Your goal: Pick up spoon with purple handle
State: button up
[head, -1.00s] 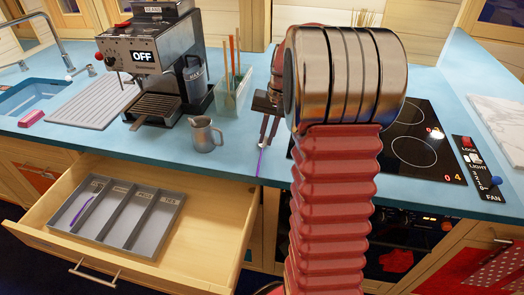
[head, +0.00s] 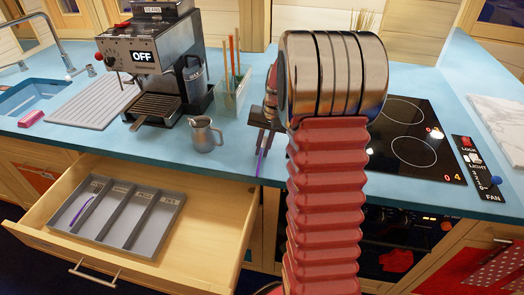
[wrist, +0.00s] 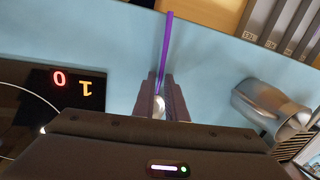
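The spoon with the purple handle (head: 261,163) lies on the blue counter near its front edge. In the wrist view its purple handle (wrist: 166,50) points away from my gripper, and its silvery bowl (wrist: 158,104) shows between the fingers. My gripper (wrist: 161,80) is low over the counter, with one finger on each side of the spoon near where handle meets bowl. A narrow gap shows between fingers and handle, so it looks open. In the head view my gripper (head: 263,142) is partly hidden by my wrist. Another purple-handled utensil (head: 82,210) lies in the drawer tray.
The open drawer (head: 205,215) holds a grey divided tray (head: 172,198). A metal jug (head: 205,135) stands left of my gripper, with a coffee machine (head: 160,60) and utensil holder (head: 232,95) behind. The black cooktop (head: 420,130) is to the right.

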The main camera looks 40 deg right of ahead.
aim_at(262, 153)
jog(key=shift+c, duration=0.5)
grip_shut()
notch_tip(262, 153, up, 10)
dwell(0.7)
dwell(0.5)
